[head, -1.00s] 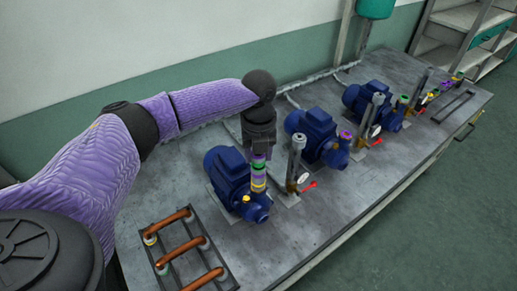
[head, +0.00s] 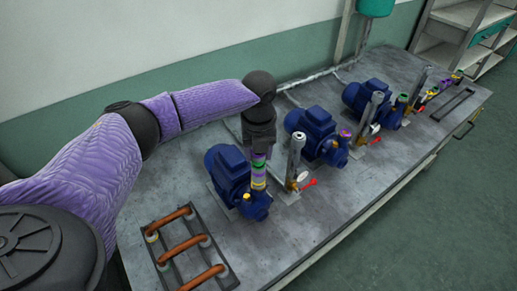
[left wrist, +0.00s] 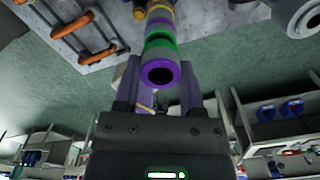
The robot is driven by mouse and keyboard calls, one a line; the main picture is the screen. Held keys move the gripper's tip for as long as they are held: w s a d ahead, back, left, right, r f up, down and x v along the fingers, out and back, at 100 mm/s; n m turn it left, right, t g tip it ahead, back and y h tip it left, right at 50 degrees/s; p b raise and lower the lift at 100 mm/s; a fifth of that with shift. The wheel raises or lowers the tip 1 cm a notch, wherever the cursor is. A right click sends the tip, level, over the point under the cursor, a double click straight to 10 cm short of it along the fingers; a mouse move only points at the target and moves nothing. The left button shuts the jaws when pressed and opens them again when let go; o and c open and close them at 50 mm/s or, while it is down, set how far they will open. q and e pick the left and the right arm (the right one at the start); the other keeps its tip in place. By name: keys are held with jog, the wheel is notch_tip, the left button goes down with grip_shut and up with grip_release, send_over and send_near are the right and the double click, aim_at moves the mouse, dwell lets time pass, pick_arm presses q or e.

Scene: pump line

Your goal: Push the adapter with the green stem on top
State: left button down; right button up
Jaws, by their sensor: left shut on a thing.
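A banded upright column stands at the front of the nearest blue pump (head: 228,172). It holds the adapter with yellow and purple bands (head: 258,182) and a green stem (head: 259,165) on top. My left gripper (head: 259,152) points down over the column and is shut on its upper end. In the left wrist view the fingers (left wrist: 160,85) flank the purple open end, with the green band (left wrist: 158,40) just beyond it and the yellow and purple bands (left wrist: 159,14) further along. How deep the adapter sits cannot be told. My right gripper is out of view.
A rack with copper pipes (head: 157,258) lies left of the pump. A grey post with a red-handled valve (head: 308,183) stands close on the right. Two more blue pumps (head: 313,124) (head: 362,97) stand further back. The front of the metal bench (head: 310,230) is clear.

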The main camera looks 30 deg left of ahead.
pick_arm(q)
jog(key=shift+f, duration=0.7)
dwell(1.0)
jog(key=shift+c, duration=0.5)
grip_release()
notch_tip(320, 180, up, 5)
jog(key=p, duration=0.4)
jog(key=shift+f+p, duration=0.2)
jog(key=shift+p, duration=0.1)
jog(key=shift+r+p, duration=0.8)
jog(key=shift+f, duration=0.1)
notch_tip(320, 180, up, 10)
jog(key=shift+p, duration=0.45)
